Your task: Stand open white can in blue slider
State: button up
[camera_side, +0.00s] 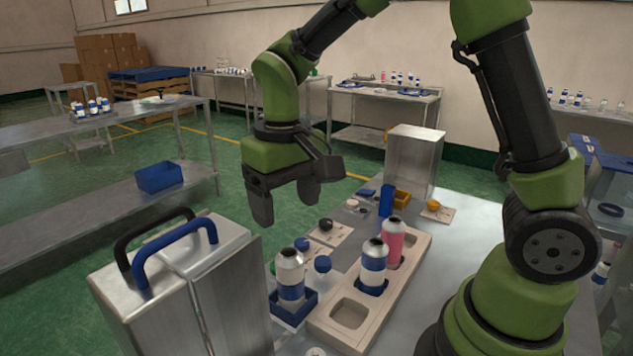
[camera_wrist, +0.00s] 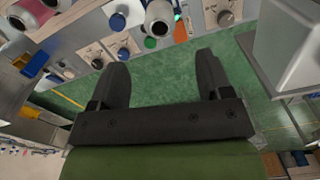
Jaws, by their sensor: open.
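A white can with a blue band (camera_side: 290,277) stands upright in the blue slider (camera_side: 294,313), a low square holder at the front of the bench. The can's silver top is uncovered, and its base is hidden by the slider's walls. The can also shows at the top edge of the wrist view (camera_wrist: 160,18), partly cut off. My gripper (camera_side: 285,200) is open and empty, above and behind the can, clear of it. Both fingers also show apart in the wrist view (camera_wrist: 163,68), with only green floor between them.
A wooden rack (camera_side: 343,340) beside the slider holds another white-and-blue can (camera_side: 374,264) and a pink can (camera_side: 391,240); its front pocket is empty. A metal machine with blue and black handles (camera_side: 175,290) stands at left. A metal box (camera_side: 413,160) stands at the back.

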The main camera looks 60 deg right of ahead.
jog(key=s+r+m+t+y, duration=0.1)
jog(key=s+r+t, duration=0.2)
jog(key=s+r, duration=0.2)
jog(key=s+d+r+t+y, duration=0.1)
jog(key=s+r+t, duration=0.3)
jog(key=s, duration=0.5)
jog(key=shift+s+d+r+m, duration=0.15)
jog(key=shift+s+r+m, duration=0.2)
jog(key=shift+r, duration=0.3)
